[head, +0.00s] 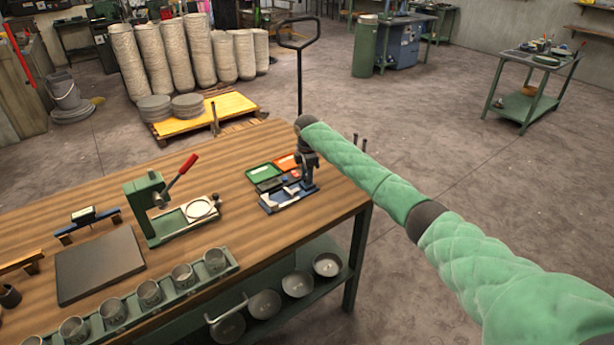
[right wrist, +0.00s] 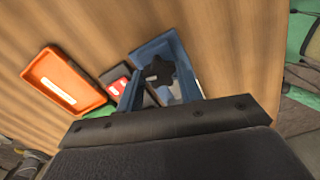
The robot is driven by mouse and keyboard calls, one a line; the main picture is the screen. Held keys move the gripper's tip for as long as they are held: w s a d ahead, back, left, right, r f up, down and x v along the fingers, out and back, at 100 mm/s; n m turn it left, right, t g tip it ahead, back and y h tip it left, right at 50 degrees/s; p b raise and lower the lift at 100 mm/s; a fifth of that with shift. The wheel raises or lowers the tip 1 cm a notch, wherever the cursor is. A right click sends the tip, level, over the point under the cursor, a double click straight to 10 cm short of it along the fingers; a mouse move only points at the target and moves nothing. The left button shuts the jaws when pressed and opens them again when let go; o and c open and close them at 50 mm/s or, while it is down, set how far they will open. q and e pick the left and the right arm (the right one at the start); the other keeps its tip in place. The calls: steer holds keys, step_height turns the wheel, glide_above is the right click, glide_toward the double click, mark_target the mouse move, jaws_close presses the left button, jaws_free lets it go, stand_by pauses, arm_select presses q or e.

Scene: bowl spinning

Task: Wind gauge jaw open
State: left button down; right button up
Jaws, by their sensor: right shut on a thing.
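The gauge is a blue device (head: 270,208) with pale metal parts, at the right end of the wooden bench. In the right wrist view its blue body (right wrist: 152,48) lies below my gripper, with a dark star-shaped knob (right wrist: 158,72) on it. My right gripper (head: 306,184) points down at the gauge's right end. In the right wrist view my right gripper (right wrist: 160,88) is shut on the knob. Its fingers hide part of the gauge, and the jaw gap cannot be made out. My left gripper is not in view.
Green (head: 262,172) and orange (head: 287,162) trays lie behind the gauge. A green press with a red lever (head: 150,205) stands to the left. A row of metal cups (head: 150,293) lines the bench's front edge. Bowls (head: 298,284) sit on the shelf below.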

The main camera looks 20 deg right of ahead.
steer(key=shift+w+d+r+n, duration=0.1)
steer(key=shift+r+n, duration=0.05)
steer(key=shift+n, duration=0.45)
steer(key=shift+d+r+n, duration=0.1)
steer(key=shift+n, duration=0.5)
steer(key=shift+n+b, duration=0.35)
steer(key=shift+n, duration=0.15)
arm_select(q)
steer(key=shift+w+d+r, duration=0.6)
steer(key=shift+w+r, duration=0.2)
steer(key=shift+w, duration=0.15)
arm_select(e)
steer(key=o, duration=0.9)
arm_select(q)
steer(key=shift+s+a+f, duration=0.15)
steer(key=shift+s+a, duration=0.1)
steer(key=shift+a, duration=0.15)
arm_select(e)
steer(key=shift+o, duration=0.4)
steer(key=shift+a+f, duration=0.1)
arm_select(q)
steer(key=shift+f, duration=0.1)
